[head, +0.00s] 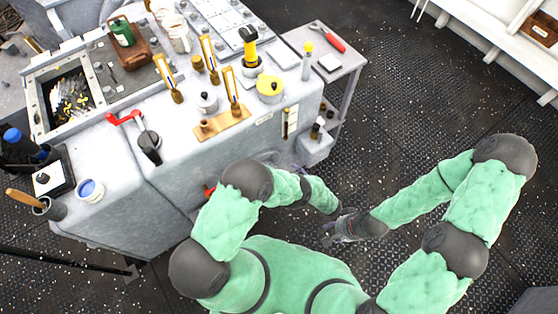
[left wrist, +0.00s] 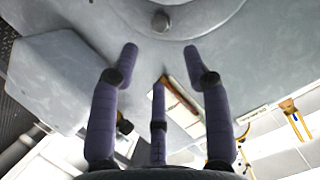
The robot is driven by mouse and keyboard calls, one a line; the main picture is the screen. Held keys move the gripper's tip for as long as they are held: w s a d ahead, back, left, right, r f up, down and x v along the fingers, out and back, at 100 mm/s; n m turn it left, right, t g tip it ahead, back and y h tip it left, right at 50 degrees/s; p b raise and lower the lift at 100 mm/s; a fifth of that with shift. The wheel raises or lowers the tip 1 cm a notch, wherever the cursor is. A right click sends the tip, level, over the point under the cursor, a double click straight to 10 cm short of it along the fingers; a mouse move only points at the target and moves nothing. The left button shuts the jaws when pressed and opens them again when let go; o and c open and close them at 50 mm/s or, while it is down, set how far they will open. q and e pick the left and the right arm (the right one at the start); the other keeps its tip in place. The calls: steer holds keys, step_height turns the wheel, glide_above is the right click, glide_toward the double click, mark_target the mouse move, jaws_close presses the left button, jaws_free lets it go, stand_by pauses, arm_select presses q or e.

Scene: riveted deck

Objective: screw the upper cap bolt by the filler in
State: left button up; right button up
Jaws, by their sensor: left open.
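A round bolt head (left wrist: 160,21) shows in the left wrist view, set in a rounded grey metal part (left wrist: 100,20). I cannot tell how deep it sits, or whether it is the upper cap bolt. My left gripper (left wrist: 161,56) is open and empty, its purple fingers spread below the bolt head and apart from it in the picture. In the head view the left gripper (head: 301,172) is mostly hidden by my forearm, by the machine's front corner. My right gripper (head: 336,228) is over the floor, too small to read. A filler cannot be made out for sure.
The grey machine (head: 215,165) carries a yellow-capped part (head: 270,88), brass-and-white gauges (head: 208,52), a red lever (head: 125,118) and a green can (head: 122,32). A side table (head: 350,62) holds a red-handled tool (head: 328,38). The dark deck at right is clear.

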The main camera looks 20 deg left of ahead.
mark_target(276, 159)
arm_select(q)
steer(key=shift+n+g, duration=0.3)
steer(key=shift+n, duration=0.2)
steer(key=b+x, duration=0.3)
steer(key=x, duration=0.7)
steer(key=shift+w+a, duration=0.15)
steer(key=shift+w, duration=0.2)
jaws_close()
